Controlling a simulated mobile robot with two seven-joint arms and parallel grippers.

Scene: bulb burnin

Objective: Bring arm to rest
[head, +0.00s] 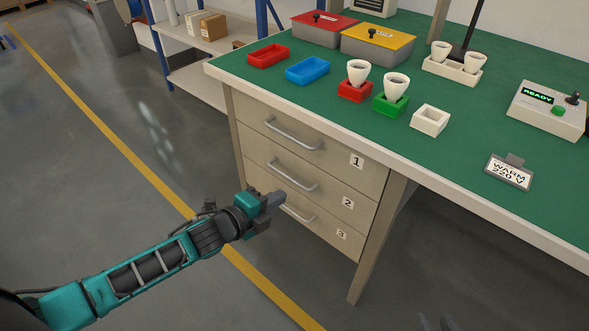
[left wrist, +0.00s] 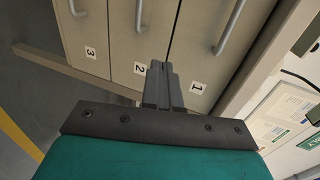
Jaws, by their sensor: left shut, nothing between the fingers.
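My left gripper (head: 279,199) is in front of the drawer cabinet, near the handles of the drawers labelled 2 and 3. Its fingers are together and empty; they also show in the left wrist view (left wrist: 162,84), pointing at the drawer fronts. My left arm reaches in from the lower left of the head view. Small dark tips (head: 434,323), seemingly of my right gripper, show at the bottom edge of the head view; most of it is cut off. The three drawers, 1 (head: 290,139), 2 (head: 325,195) and 3 (head: 325,224), look closed.
The green bench (head: 460,152) holds a red tray (head: 268,55), a blue tray (head: 307,70), bulbs in red (head: 355,93) and green (head: 391,105) holders, an empty white holder (head: 430,119), lidded boxes, a READY tester (head: 548,110) and a WARM sign (head: 509,171).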

